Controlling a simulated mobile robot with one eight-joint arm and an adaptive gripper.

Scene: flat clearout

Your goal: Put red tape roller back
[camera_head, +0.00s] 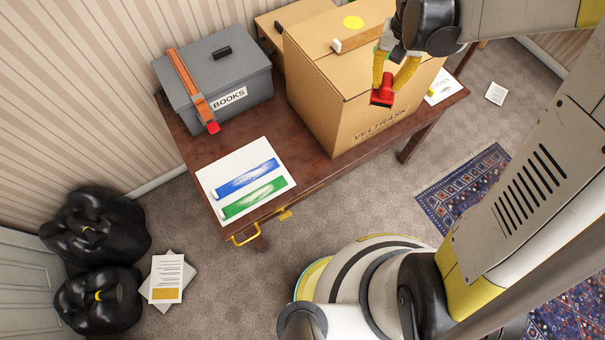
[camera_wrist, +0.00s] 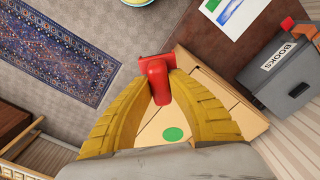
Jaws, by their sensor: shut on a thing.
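The red tape roller (camera_head: 382,91) is in my gripper (camera_head: 396,78), held by the yellow fingers in front of the tall cardboard box on the desk. In the wrist view the roller (camera_wrist: 158,80) sits between the two fingertips (camera_wrist: 157,82). The fingers are shut on it. A white sheet (camera_head: 246,180) with a blue strip and a green strip lies flat on the left end of the desk. The strips look like tool-shaped markings; no red one shows on the visible part of the sheet.
The brown desk (camera_head: 332,172) bears a grey BOOKS box (camera_head: 215,82) with an orange strap and a tall cardboard box (camera_head: 350,95). A small paper (camera_head: 442,88) lies at its right end. Black bags (camera_head: 95,228) and papers (camera_head: 166,278) lie on the floor at left. The desk front is clear.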

